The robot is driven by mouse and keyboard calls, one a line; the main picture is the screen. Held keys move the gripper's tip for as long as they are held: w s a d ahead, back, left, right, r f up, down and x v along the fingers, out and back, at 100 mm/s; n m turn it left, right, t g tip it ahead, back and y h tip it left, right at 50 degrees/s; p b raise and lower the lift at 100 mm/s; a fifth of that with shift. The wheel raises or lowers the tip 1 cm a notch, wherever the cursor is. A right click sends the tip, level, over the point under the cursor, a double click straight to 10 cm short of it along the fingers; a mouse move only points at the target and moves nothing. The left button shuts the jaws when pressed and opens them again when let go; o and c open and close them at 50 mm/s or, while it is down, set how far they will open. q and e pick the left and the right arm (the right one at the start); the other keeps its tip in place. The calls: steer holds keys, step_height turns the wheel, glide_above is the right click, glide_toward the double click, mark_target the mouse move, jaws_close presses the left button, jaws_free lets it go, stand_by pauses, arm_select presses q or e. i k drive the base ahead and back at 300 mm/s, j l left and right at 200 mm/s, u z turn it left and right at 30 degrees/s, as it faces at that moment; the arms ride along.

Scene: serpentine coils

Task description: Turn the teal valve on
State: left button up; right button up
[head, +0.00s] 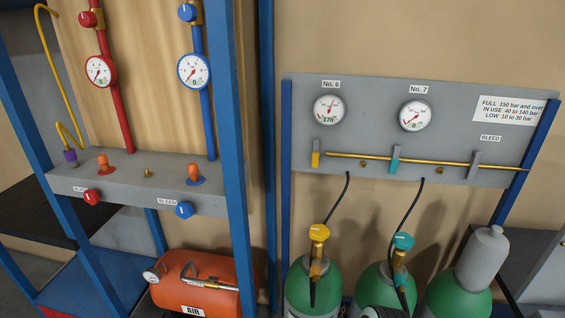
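A teal valve knob (403,241) with a pale mark tops the middle green cylinder (372,285). A black hose runs from this valve up to the grey panel (440,100). A teal lever (394,160) also sits on the panel's brass pipe, below gauge No. 7 (416,115). That gauge shows 0, with its needle toward the lower left. Neither gripper can be made out. A small grey and dark shape at the bottom edge, in front of the middle cylinder, is too cut off to identify.
A yellow-knobbed cylinder (313,285) stands left and a grey-capped cylinder (460,298) right. Gauge No. 6 (329,110) reads about 170. A blue frame post (235,150) and an orange air tank (205,283) stand at left. Black hoses hang below the panel.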

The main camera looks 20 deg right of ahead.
mark_target(403, 240)
steer(key=z, duration=1.7)
